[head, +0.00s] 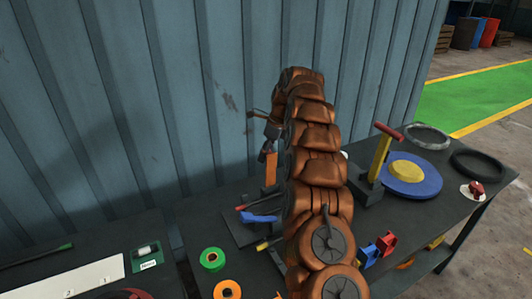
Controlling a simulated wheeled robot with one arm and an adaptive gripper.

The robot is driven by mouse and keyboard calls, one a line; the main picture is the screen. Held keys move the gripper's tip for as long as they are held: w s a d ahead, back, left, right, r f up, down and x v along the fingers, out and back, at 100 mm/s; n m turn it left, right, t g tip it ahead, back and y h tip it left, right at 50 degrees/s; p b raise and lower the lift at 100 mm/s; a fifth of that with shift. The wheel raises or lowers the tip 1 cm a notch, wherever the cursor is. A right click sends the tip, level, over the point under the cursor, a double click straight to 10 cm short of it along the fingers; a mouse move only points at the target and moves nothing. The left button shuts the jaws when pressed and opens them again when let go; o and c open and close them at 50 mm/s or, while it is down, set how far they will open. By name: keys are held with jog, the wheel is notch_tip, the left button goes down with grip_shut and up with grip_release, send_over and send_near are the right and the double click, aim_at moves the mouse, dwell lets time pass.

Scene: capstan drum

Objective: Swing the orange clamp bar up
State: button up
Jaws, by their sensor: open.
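An orange clamp bar (270,168) stands roughly upright just left of my arm, in front of the corrugated wall. Its lower end and pivot are partly hidden behind my arm. My gripper (265,153) hangs from the arched arm, pointing down at the bar's upper end. It is small in view, and its open fingers are hard to make out. Whether they touch the bar or stand around it I cannot tell. The capstan drum cannot be made out; my arm covers the middle of the bench.
The wall (150,110) stands close behind.

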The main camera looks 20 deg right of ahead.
jog(key=shift+r, duration=0.15)
jog(key=v, duration=0.7)
dwell(0.4)
jog(key=shift+d, duration=0.15)
jog(key=shift+r, duration=0.1)
dwell(0.4)
